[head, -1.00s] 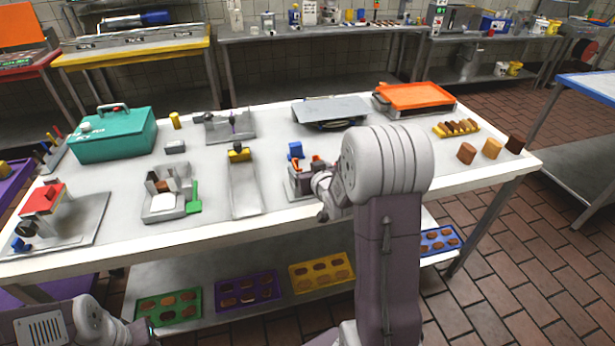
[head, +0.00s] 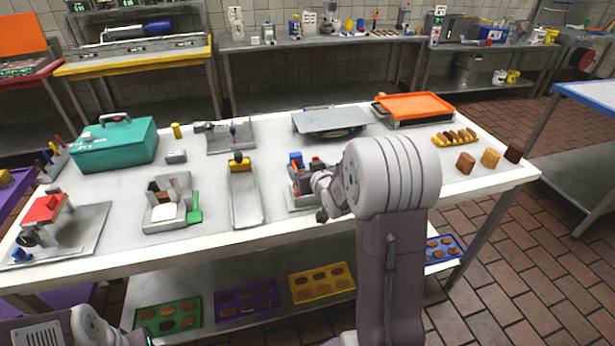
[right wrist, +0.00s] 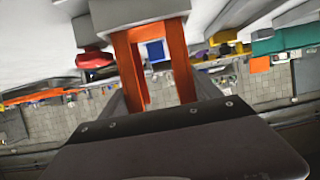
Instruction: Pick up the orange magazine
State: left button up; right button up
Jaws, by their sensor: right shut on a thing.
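The orange magazine (head: 316,163) is at a grey device (head: 300,200) with a blue part on top, near the middle of the table. In the right wrist view the magazine (right wrist: 181,62) shows as two orange uprights with a grey top. My right gripper (head: 314,180) is shut on it, and my wrist hides much of it in the head view. I cannot tell whether the magazine is clear of the device. My left arm is low at the left, and its gripper is out of view.
A long grey tool (head: 245,200) and a tray with a green scoop (head: 195,208) lie left of the device. A metal plate (head: 330,122) and an orange-lidded tray (head: 415,105) stand behind. The table's front edge is close to my right arm.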

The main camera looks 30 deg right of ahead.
notch_tip(320, 180, up, 15)
jog(key=p, duration=0.5)
